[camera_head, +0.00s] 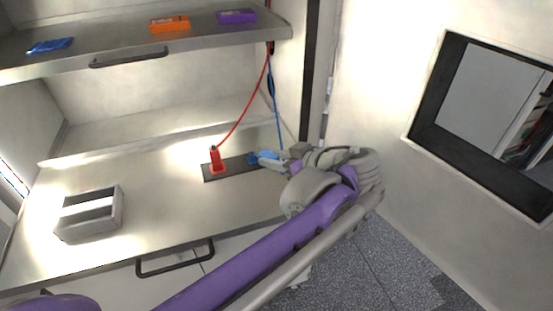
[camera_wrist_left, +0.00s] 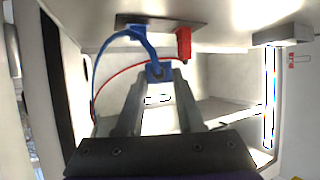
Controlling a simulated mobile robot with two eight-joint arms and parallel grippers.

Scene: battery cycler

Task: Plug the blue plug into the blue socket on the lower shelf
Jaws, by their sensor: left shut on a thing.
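The lower shelf (camera_head: 150,195) carries a dark strip (camera_head: 228,168) with an upright red plug (camera_head: 216,160) at its left part. Blue shows at the strip's right end (camera_head: 257,157), partly hidden by my left gripper (camera_head: 272,160). In the left wrist view my left gripper (camera_wrist_left: 158,84) is shut on the blue plug (camera_wrist_left: 158,72). There the strip (camera_wrist_left: 160,22) is at the top, with the blue socket (camera_wrist_left: 130,33) and the red plug (camera_wrist_left: 184,42) on it. The held plug appears apart from the socket. My right gripper is not in view.
A blue cable (camera_head: 276,115) and a red cable (camera_head: 248,103) hang from the right wall. A grey box (camera_head: 90,226) stands at the shelf's left. The upper shelf (camera_head: 205,43) holds blue, orange and purple items. A handle (camera_head: 175,268) runs below the front edge.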

